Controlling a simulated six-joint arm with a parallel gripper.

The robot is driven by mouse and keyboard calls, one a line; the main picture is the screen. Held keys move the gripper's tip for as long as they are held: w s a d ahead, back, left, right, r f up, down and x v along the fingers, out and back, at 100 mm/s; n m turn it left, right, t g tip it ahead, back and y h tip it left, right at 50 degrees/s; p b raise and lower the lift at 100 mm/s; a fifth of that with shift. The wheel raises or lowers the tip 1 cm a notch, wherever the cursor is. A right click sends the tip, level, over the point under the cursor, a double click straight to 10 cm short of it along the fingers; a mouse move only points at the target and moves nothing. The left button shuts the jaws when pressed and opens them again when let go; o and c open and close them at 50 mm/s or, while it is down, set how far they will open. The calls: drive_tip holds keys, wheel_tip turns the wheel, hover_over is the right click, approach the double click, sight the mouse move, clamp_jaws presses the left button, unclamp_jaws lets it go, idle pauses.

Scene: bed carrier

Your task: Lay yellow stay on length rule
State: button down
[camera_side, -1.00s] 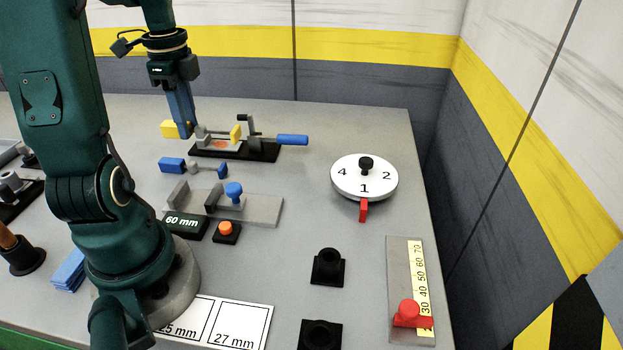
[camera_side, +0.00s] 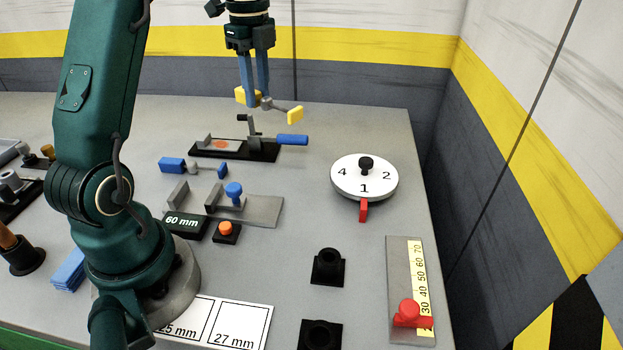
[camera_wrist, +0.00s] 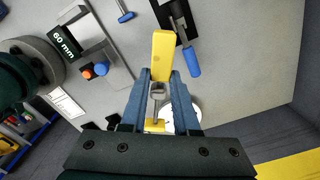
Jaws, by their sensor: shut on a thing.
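The yellow stay, two yellow end blocks joined by a grey rod, hangs in the air above the back of the table; its right end (camera_side: 295,115) shows in the side view. My gripper (camera_side: 261,102) is shut on its grey middle part. In the wrist view my gripper (camera_wrist: 158,88) has the stay between its fingers, with one yellow end (camera_wrist: 162,55) far and the other near. The stay looks tilted in the side view. The length rule (camera_side: 396,265), a grey plate with a yellow scale and a red slider (camera_side: 408,312), lies at the front right, well apart from the stay.
A black clamp fixture (camera_side: 265,152) with a blue handle stands below my gripper. A blue stay (camera_side: 192,167), a 60 mm gauge (camera_side: 262,211), a white numbered dial (camera_side: 350,180) and two black sockets (camera_side: 328,267) stand between. The table around the dial is clear.

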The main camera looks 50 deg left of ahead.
drive_tip(key=w+d+f+m, duration=0.1)
drive_tip(key=w+d+m, duration=0.55)
drive_tip(key=d, duration=0.65)
drive_tip(key=m, duration=0.6)
hover_over(406, 255)
wheel_tip(406, 255, down, 4)
drive_tip(key=f, duration=0.1)
drive_tip(key=shift+r+n, duration=0.25)
drive_tip(key=shift+f, duration=2.9)
drive_tip(key=shift+f, duration=1.1)
drive_tip(key=c, duration=0.6)
unclamp_jaws()
